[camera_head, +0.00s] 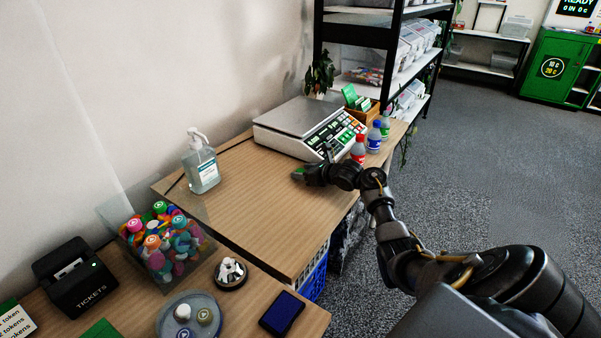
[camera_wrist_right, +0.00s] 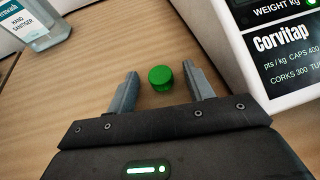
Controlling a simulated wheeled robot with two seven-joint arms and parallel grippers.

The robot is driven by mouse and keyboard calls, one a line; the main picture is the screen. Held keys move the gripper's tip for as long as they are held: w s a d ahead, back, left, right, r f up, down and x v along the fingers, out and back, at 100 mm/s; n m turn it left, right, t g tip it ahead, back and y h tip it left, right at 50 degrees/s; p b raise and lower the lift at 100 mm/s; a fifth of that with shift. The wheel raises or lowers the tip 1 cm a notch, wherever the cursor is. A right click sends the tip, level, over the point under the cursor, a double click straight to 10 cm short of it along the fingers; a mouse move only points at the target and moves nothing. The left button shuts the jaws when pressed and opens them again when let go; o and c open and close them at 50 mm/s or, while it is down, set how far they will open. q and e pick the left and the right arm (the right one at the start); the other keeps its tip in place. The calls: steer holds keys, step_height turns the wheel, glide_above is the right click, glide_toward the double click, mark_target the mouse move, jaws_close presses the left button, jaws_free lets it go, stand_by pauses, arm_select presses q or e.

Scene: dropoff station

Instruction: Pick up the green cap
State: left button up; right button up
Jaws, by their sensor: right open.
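The green cap (camera_wrist_right: 160,78) is small and round and sits on the wooden table in the right wrist view. My right gripper (camera_wrist_right: 160,70) is open, with one finger on each side of the cap and a gap to both. In the head view, the right gripper (camera_head: 300,174) is low over the table in front of the scale. A bit of green shows at its tip there, too small to tell clearly. My left gripper is not in view.
A scale (camera_head: 293,118) stands just behind the right gripper, with red and blue bottles (camera_head: 358,150) to its right. A sanitizer bottle (camera_head: 202,170) stands to the left. Bare wood (camera_head: 245,195) lies between the sanitizer and gripper.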

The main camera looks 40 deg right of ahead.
steer(key=c, duration=1.1)
step_height(320, 180, up, 10)
steer(key=shift+r, duration=0.1)
